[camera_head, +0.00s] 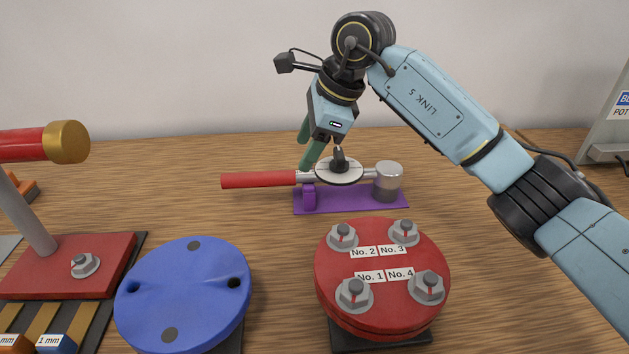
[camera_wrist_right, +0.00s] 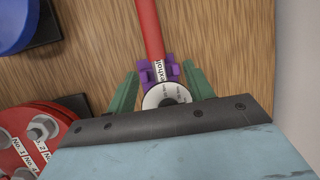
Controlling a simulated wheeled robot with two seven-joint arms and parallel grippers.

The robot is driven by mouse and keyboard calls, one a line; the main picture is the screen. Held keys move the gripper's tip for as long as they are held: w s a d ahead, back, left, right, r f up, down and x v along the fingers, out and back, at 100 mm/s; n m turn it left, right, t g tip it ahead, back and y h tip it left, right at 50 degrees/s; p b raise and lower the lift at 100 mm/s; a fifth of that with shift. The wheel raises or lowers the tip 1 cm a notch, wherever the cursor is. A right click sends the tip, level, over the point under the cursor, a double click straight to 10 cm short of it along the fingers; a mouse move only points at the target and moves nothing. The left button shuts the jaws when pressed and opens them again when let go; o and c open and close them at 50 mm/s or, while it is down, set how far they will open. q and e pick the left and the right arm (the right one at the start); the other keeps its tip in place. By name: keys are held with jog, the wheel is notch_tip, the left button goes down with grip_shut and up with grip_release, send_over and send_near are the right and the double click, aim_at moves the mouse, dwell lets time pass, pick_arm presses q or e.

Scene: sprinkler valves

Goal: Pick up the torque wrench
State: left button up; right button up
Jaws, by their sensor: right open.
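The torque wrench (camera_head: 258,180) lies on a purple stand (camera_head: 350,201), its red handle pointing left. A white round dial (camera_head: 345,171) sits at its middle and a grey cylindrical head at its right end. My right gripper (camera_head: 308,160) is over the wrench near the handle's inner end and the dial. In the right wrist view, the green fingers (camera_wrist_right: 158,95) are apart, one on each side of the wrench (camera_wrist_right: 150,30) and its purple cradle (camera_wrist_right: 160,72). I cannot tell whether they touch it. My left gripper is not in view.
A red flange (camera_head: 382,262) with several numbered bolts stands in front of the stand. A blue disc (camera_head: 185,290) is to its left. A red pipe fixture (camera_head: 70,265) and small labelled blocks are at far left. A grey panel (camera_head: 610,130) stands at right.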

aim_at(293, 172)
jog(key=x, duration=0.2)
jog(key=b+x, duration=0.1)
jog(key=x, duration=0.2)
jog(key=shift+s+a+f+b, duration=0.2)
jog(key=shift+s+f+b, duration=0.1)
jog(key=shift+f, duration=0.05)
jog(key=shift+w+a+f, duration=0.1)
jog(key=shift+a+f, duration=0.05)
jog(key=shift+f, duration=0.15)
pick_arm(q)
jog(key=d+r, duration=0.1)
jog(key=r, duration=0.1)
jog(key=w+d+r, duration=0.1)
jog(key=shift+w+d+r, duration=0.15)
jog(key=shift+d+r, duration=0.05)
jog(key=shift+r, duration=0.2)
pick_arm(e)
grip_shut()
jog(key=shift+r, duration=0.15)
